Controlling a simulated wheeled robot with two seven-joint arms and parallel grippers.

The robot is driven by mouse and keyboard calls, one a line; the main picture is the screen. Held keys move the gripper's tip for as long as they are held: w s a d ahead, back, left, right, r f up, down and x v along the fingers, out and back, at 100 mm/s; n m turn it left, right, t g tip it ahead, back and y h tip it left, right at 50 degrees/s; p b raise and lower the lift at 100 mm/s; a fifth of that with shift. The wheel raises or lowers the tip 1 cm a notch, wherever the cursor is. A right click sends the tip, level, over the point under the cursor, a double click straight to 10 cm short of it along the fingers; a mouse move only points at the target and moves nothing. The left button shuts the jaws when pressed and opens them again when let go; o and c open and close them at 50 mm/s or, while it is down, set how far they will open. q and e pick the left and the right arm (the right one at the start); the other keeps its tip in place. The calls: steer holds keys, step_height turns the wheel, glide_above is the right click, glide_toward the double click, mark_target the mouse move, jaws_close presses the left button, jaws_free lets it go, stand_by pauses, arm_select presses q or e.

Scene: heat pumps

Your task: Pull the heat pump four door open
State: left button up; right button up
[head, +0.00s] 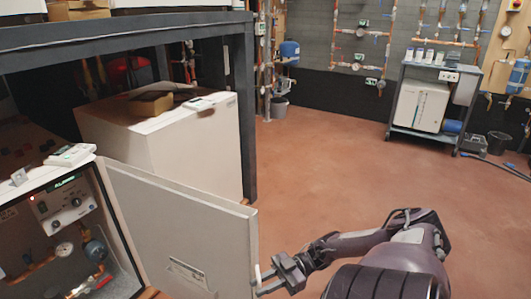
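The heat pump (68,213) stands at the lower left. Its interior shows a control panel, a gauge and copper pipes. Its pale door (183,228) stands swung out to the right of the opening, with a printed label near the bottom. My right gripper (262,279) is at the lower right edge of the door, beside a small pale upright piece that may be the handle. Whether its fingers are closed on that piece or only beside it I cannot tell. My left gripper is not in view.
A dark metal frame (246,110) stands behind the door, with a large white box (165,140) under it. A cart (425,100) stands at the back right. The reddish floor (325,165) is clear between.

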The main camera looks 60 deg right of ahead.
steer(key=shift+w, duration=0.35)
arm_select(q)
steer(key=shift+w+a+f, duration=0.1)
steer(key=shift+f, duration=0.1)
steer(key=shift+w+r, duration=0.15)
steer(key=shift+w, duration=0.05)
arm_select(e)
steer(key=shift+s, duration=0.25)
